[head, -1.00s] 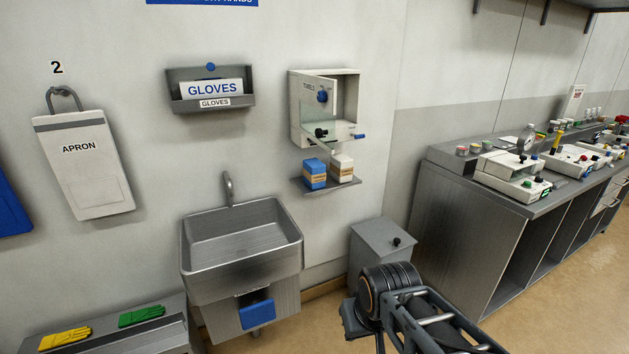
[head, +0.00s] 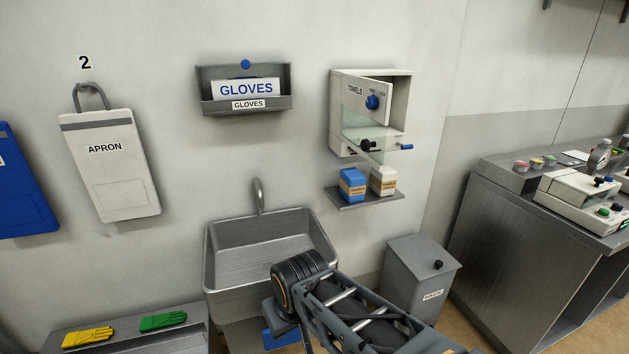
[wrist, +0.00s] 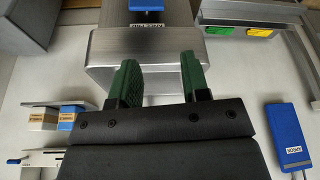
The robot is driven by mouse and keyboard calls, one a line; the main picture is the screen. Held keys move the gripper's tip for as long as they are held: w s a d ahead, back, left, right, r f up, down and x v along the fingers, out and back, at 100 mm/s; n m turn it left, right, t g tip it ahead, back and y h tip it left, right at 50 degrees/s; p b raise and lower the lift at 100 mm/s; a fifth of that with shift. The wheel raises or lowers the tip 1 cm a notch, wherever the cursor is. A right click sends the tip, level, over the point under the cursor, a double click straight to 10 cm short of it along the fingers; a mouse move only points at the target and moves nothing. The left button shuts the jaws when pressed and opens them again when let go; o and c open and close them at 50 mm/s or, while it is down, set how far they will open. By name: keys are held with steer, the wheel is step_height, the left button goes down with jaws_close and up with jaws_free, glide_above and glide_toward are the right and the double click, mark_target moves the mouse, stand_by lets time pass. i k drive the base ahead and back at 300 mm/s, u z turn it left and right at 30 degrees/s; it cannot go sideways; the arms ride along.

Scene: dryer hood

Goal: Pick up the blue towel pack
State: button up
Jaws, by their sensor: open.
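The blue towel pack (head: 352,184) stands upright on a small grey wall shelf (head: 362,204) under the towel dispenser, left of a white pack (head: 383,180). Each has a tan band. The blue pack (wrist: 67,121) also shows at the left of the wrist view, beside the white pack (wrist: 43,120). My gripper (wrist: 158,75) is open and empty, its two green-padded fingers apart in front of the steel sink. It is well away from the blue pack. In the head view my arm shows in front of the sink, and the fingertips cannot be made out.
The towel dispenser (head: 372,113) with its door open hangs just above the shelf. The steel sink (head: 268,250) is left of and below it. A grey waste bin (head: 420,276) stands below right. A bench (head: 510,225) runs along the right.

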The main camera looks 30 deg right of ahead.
mark_target(353, 186)
steer(key=z, duration=0.2)
steer(key=i, duration=0.95)
steer(key=z, duration=0.5)
